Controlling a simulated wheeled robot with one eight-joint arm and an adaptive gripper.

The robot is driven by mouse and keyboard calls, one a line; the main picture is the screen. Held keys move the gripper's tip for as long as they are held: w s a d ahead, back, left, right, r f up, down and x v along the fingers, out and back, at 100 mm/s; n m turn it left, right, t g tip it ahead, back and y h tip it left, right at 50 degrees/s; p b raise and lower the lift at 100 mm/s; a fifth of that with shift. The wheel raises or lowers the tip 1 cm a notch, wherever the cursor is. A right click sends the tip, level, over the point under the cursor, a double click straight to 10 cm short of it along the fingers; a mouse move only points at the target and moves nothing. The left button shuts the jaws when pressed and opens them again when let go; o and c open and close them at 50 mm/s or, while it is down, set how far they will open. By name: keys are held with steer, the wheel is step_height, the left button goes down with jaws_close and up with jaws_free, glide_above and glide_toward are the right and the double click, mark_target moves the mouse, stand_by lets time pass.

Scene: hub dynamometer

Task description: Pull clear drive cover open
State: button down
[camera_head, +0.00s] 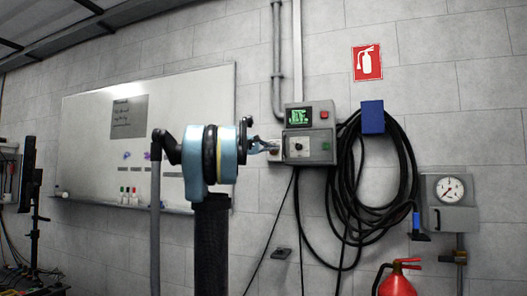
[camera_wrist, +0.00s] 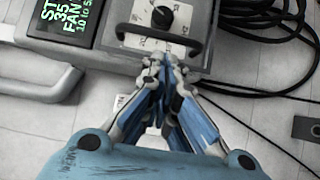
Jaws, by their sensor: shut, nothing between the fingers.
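The grey drive box (camera_head: 309,140) is on the wall, with a green-lit screen, a red button and a dial. In the wrist view, a black knob (camera_wrist: 162,17) sits on a pale dial plate. A dark bar handle (camera_wrist: 190,43) runs across in front of that plate; it appears to belong to the clear cover, whose panel I cannot make out. My gripper (camera_wrist: 160,62) is shut and empty, its fingertips right at the handle's near side; I cannot tell whether they touch it. In the head view my gripper (camera_head: 274,147) is at the box's left side.
Black cable coils (camera_head: 375,215) hang right of the box below a blue holder (camera_head: 373,117). A gauge box (camera_head: 449,196) and red extinguisher (camera_head: 397,284) are farther right. A whiteboard (camera_head: 170,105) is at left. A grey curved handle (camera_wrist: 35,93) shows at left in the wrist view.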

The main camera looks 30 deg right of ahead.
steer(key=shift+d, duration=1.2)
steer(key=shift+a, duration=0.1)
